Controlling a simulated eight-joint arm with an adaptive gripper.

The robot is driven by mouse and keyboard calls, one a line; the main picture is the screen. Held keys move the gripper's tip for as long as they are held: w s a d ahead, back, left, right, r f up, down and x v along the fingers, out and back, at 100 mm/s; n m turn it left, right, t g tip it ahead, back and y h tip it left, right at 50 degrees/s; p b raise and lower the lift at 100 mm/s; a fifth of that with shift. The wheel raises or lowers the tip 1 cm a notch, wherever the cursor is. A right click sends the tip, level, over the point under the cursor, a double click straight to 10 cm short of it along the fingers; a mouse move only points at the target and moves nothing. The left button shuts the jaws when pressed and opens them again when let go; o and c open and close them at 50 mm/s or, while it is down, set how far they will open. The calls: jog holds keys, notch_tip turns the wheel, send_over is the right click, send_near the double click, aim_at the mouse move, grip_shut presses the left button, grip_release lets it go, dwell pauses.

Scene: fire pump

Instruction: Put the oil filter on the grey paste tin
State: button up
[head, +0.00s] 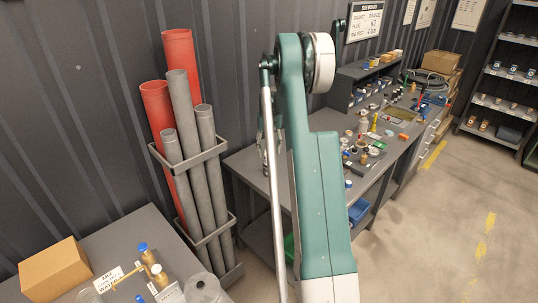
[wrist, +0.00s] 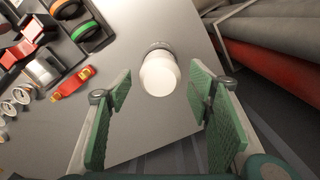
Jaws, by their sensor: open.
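In the wrist view, a white rounded cylinder (wrist: 159,76), which looks like the oil filter, stands on the grey bench top (wrist: 190,40), with a dark grey ring at its far end. My gripper (wrist: 160,93) is open, its green pads to the left and right of the white cylinder with gaps on both sides. A grey-white cylinder (wrist: 44,71) is at the left; I cannot tell whether it is the grey paste tin. In the head view, my arm hides my gripper and part of the bench.
A red and yellow item (wrist: 73,84), black rings with orange and green bands (wrist: 92,38), and several small round parts lie left of the gripper. Grey and red pipes (wrist: 270,45) are close on the right; their rack (head: 190,155) shows in the head view.

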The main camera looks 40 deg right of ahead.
notch_tip(320, 180, up, 9)
dwell(0.5)
jog(key=shift+r, duration=0.1)
dwell(0.5)
jog(key=s+a+r+n+t, duration=0.1)
jog(key=s+a+r, duration=0.2)
jog(key=a+r, duration=0.55)
jog(key=s+a+r+n+t+h, duration=0.1)
jog(key=s+a+r, duration=0.25)
jog(key=a, duration=1.05)
jog(key=s+a+r+n+t, duration=0.1)
jog(key=s+a+r, duration=0.35)
jog(key=a, duration=0.75)
jog(key=s+a+r+n+t, duration=0.2)
jog(key=s+a+r, duration=0.1)
jog(key=s+a, duration=1.05)
jog(key=s+a+f+n+t, duration=0.1)
jog(key=s+a+f, duration=0.2)
jog(key=s+a, duration=0.2)
jog(key=s+a+f+t+y, duration=0.1)
jog(key=s+a+f, duration=0.2)
jog(key=s+a, duration=0.3)
jog(key=shift+s+f+n, duration=0.35)
jog(key=shift+s+n, duration=0.05)
